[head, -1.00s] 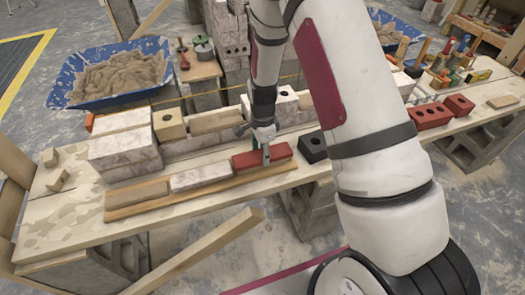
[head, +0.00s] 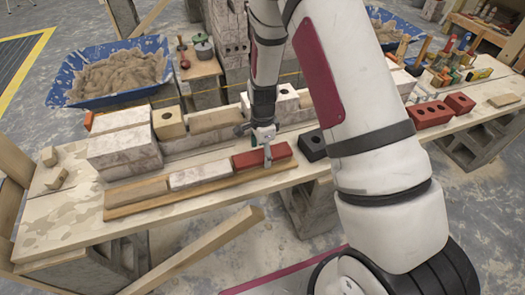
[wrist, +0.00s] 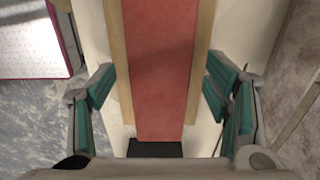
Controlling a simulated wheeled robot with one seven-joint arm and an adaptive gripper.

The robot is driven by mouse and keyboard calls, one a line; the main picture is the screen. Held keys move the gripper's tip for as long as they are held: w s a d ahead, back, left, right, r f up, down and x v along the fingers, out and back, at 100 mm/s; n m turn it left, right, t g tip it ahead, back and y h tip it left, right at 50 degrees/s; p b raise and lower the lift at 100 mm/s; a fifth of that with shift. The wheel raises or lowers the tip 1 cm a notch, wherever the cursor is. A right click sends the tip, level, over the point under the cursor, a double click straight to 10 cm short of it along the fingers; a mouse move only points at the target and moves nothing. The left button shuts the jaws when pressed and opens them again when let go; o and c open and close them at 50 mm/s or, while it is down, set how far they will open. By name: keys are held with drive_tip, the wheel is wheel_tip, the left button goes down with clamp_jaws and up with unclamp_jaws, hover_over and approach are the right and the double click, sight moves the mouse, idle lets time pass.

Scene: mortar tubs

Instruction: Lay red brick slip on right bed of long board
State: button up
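The red brick slip (head: 247,160) lies flat on the right end of the long wooden board (head: 130,211), in line with the other slips. It also fills the middle of the wrist view (wrist: 158,75), with board edges showing along both sides. My gripper (head: 266,156) is down over the slip. In the wrist view my gripper's teal-padded fingers (wrist: 160,98) are spread, one on each side of the slip, with gaps between. A whitish slip (head: 199,177) lies on the middle bed and a tan slip (head: 136,192) on the left bed.
A row of pale blocks (head: 125,153) stands behind the board. A dark block (head: 312,146) stands just right of the board's end. Red bricks (head: 431,114) and tools stand further right. A blue mortar tub (head: 110,98) is at the back left.

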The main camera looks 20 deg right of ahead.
drive_tip(key=s+r+n+t+p, duration=0.1)
drive_tip(key=s+r+n, duration=0.15)
drive_tip(key=r, duration=0.95)
drive_tip(key=s+r+n+p, duration=0.1)
drive_tip(key=s+r+n, duration=0.15)
drive_tip(key=r, duration=1.05)
drive_tip(key=s+r+n+t+p, duration=0.1)
drive_tip(key=s+r+n+p, duration=0.2)
drive_tip(key=s+r+n, duration=0.3)
drive_tip(key=s+r+n+t+p, duration=0.2)
drive_tip(key=s+r+n+p, duration=0.2)
drive_tip(key=s+r, duration=0.9)
drive_tip(key=s+n, duration=0.3)
drive_tip(key=s, duration=0.5)
drive_tip(key=shift+d+r, duration=0.15)
drive_tip(key=shift+r, duration=0.05)
